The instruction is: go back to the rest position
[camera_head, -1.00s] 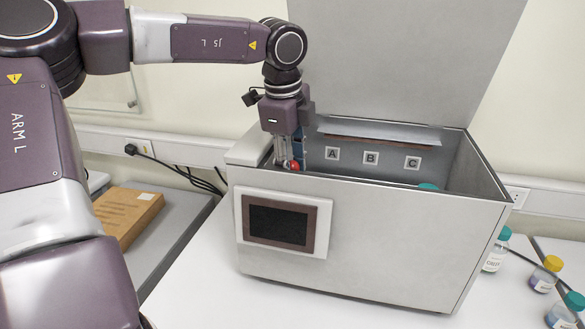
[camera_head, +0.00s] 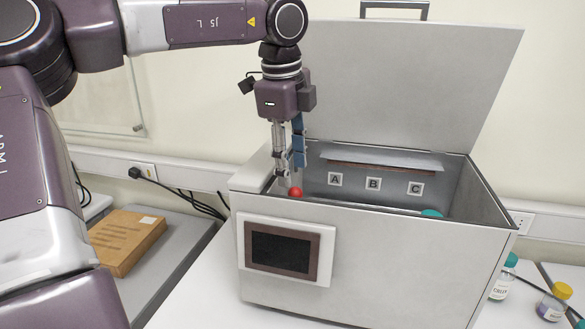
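My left gripper (camera_head: 291,172) hangs fingers down over the left end of the open grey box (camera_head: 400,255). Its two fingers are apart and nothing shows between them. A red cap (camera_head: 296,192) sits just below the fingertips, inside the box near the front left; the body below it is hidden by the front wall. A teal cap (camera_head: 432,213) shows inside at the right, under label C. My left arm reaches in from the left. My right gripper is not in view.
The box lid (camera_head: 400,85) stands open at the back. A bottle with a teal cap (camera_head: 502,287) and one with a yellow cap (camera_head: 553,303) stand on the table at right. A cardboard box (camera_head: 127,240) lies at left. A wall is close behind.

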